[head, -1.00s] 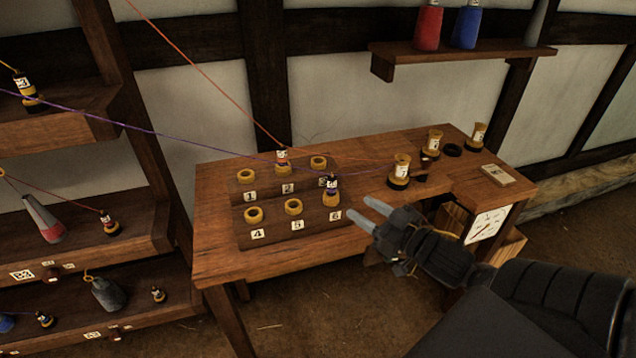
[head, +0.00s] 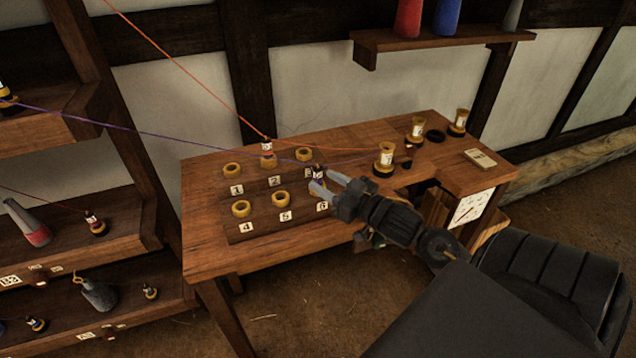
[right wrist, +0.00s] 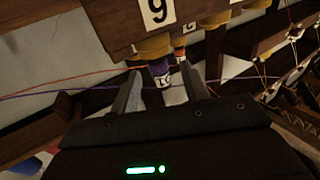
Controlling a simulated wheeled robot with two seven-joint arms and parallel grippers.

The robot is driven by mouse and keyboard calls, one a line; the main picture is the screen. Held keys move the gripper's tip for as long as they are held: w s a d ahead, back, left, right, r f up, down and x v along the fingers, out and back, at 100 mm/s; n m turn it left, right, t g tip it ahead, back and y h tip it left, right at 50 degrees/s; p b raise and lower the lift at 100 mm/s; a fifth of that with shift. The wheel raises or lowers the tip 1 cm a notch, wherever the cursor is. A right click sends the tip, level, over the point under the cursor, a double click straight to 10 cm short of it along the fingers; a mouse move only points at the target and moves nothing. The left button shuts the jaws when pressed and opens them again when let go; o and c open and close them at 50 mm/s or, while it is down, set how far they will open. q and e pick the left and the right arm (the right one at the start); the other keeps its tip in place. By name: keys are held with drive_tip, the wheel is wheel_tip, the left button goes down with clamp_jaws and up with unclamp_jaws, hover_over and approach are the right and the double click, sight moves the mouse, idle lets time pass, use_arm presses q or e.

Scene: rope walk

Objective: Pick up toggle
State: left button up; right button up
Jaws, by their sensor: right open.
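A toggle (head: 318,171) with a dark top, a white label and a purple cord stands upright in socket 6 of the stepped wooden rack (head: 262,231). My right gripper (head: 324,182) reaches in from the right with its fingers open at this toggle. In the right wrist view, which shows the rack upside down, the toggle (right wrist: 161,74) lies between the two open fingers (right wrist: 163,90); whether either finger touches it I cannot tell. Another toggle (head: 267,146) with an orange cord stands in socket 2. My left gripper is out of view.
The other rack sockets look empty. Yellow-and-black bobbins (head: 385,158) stand on the table (head: 207,257) to the right, with a black ring (head: 435,136) and a small block (head: 480,158). Purple and orange cords cross above the table. Shelves (head: 120,240) stand at the left.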

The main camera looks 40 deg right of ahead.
sight(321, 174)
drive_tip(key=w, duration=0.3)
drive_tip(key=shift+w+a, duration=0.15)
drive_tip(key=shift+w, duration=0.2)
clamp_jaws()
drive_tip(key=shift+r, duration=0.15)
drive_tip(key=shift+r, duration=0.55)
drive_tip(key=s+a+r+p, duration=0.2)
drive_tip(key=s+r+p, duration=0.4)
drive_tip(key=p, duration=0.1)
drive_tip(key=s+a+r+p, duration=0.2)
drive_tip(key=s+r+p, duration=0.3)
drive_tip(key=s+p, duration=0.2)
drive_tip(key=shift+s+a+r, duration=0.2)
drive_tip(key=shift+a+r, duration=0.15)
